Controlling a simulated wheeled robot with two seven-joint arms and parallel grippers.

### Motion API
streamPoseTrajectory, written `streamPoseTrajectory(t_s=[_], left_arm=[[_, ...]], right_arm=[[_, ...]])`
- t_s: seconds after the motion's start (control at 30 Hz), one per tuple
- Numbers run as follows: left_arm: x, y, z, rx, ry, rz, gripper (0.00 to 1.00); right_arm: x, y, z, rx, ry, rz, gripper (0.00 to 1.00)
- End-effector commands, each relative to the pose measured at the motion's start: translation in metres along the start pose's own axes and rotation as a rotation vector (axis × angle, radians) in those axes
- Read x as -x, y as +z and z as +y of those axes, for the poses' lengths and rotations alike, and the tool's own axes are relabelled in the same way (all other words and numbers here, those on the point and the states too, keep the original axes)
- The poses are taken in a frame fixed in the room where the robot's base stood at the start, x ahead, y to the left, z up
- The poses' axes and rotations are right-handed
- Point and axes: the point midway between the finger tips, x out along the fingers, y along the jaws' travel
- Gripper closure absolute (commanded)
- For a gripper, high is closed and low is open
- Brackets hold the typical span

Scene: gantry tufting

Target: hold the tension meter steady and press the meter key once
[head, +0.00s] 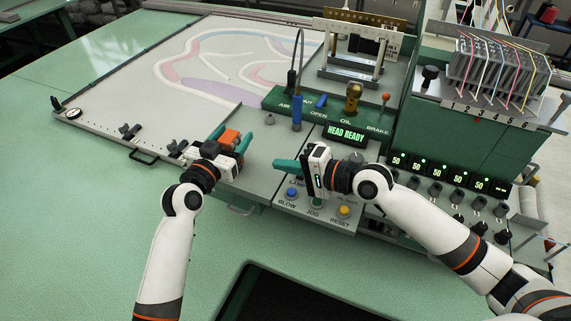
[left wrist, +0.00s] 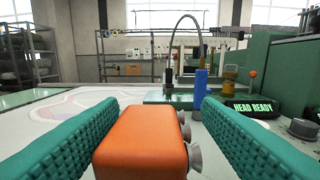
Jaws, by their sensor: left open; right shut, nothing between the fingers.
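The tension meter, seen as an orange box (head: 229,137), sits between the fingers of my left gripper (head: 231,136). In the left wrist view the orange box (left wrist: 138,142) has small grey metal rollers or knobs (left wrist: 190,152) on its right side. The box is closer to the left finger; a gap shows on the right. My left gripper (left wrist: 160,105) is open around it. My right gripper (head: 277,164) is shut and empty, pointing left above the button panel, to the right of the meter and apart from it. I cannot make out the meter key.
A panel with BLOW, JOG and RESET buttons (head: 315,205) lies below my right gripper. A HEAD READY display (head: 346,134), a blue handle (head: 297,112) and a brass oil fitting (head: 352,97) stand behind. A yarn rack (head: 500,70) is at right. Green table (head: 80,200) is clear at left.

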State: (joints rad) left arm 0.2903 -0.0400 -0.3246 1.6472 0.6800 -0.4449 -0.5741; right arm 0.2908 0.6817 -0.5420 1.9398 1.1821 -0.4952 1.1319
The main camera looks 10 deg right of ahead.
Motion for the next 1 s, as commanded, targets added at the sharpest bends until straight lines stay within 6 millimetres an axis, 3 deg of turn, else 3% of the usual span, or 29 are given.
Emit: streamPoseTrajectory(t_s=[0.23,0.7,1.0], left_arm=[[0.017,0.001,0.001,-0.001,0.002,-0.003,0.41],[0.107,-0.002,0.001,-0.002,0.001,0.003,0.41],[0.12,0.0,0.0,0.0,0.0,0.0,0.41]], right_arm=[[0.0,0.0,0.0,0.0,0.0,0.0,1.0],[0.0,0.0,0.0,0.0,0.0,0.0,1.0],[0.0,0.0,0.0,0.0,0.0,0.0,1.0]])
